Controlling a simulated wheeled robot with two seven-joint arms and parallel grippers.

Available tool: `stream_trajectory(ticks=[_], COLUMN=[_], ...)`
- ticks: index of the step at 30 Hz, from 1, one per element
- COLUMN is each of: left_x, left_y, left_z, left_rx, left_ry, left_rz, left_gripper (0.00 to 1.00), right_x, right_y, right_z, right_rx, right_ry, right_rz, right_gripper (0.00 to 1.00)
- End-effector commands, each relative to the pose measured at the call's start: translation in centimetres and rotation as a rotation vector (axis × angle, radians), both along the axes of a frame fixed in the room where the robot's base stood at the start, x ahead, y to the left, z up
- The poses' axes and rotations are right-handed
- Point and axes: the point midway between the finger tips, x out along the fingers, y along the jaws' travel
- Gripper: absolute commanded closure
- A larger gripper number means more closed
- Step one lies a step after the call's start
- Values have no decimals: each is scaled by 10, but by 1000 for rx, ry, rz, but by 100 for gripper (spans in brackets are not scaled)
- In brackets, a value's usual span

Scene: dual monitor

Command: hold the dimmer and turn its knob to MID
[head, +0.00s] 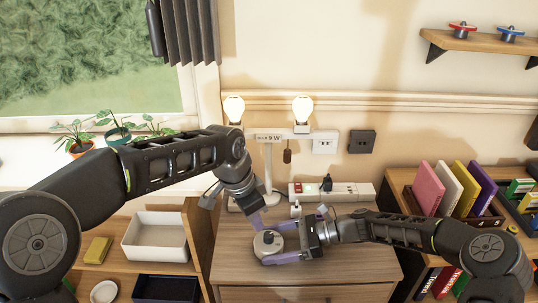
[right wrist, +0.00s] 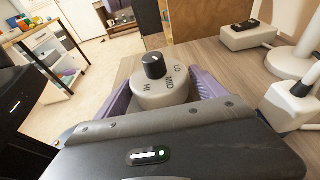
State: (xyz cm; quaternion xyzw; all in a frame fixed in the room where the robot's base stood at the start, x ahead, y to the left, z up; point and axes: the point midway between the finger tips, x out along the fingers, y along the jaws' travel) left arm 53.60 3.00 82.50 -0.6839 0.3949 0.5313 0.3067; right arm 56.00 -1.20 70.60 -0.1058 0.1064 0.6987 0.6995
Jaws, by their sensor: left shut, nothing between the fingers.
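The dimmer (head: 267,243) is a round white body with a dark knob, on the wooden cabinet top. In the right wrist view the dimmer (right wrist: 160,93) shows the labels HI, MID and LO beside its black knob (right wrist: 154,66). The knob's top has a small white mark; I cannot tell which label it points to. My right gripper (head: 283,240) has its purple fingers on both sides of the dimmer body, seemingly touching it. My left gripper (head: 257,223) is shut and empty, pointing down just above and behind the dimmer; its exact gap to the knob is unclear.
Two lit bulbs (head: 234,109) (head: 302,108) stand on a white lamp stand behind. A power strip (head: 340,191) lies behind my right gripper. A white bin (head: 156,238) is on the left shelf; books (head: 448,186) stand at right. The cabinet's front top is clear.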

Motion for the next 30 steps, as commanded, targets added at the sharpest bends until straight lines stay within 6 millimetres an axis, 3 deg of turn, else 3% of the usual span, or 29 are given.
stream_trajectory(ticks=[5, 17, 23, 30], left_x=[0, 0, 0, 0], left_y=[0, 0, 0, 0], left_z=[0, 0, 0, 0], left_rx=[0, 0, 0, 0], left_ry=[0, 0, 0, 0], left_rz=[0, 0, 0, 0], left_gripper=[100, 100, 100, 100], right_x=[0, 0, 1, 1], right_y=[0, -6, -33, -82], right_z=[0, 2, 11, 25], right_rx=[1, 1, -1, -1], right_ry=[0, 0, -2, -1], right_rz=[0, 0, -2, -3], right_gripper=[3, 3, 3, 3])
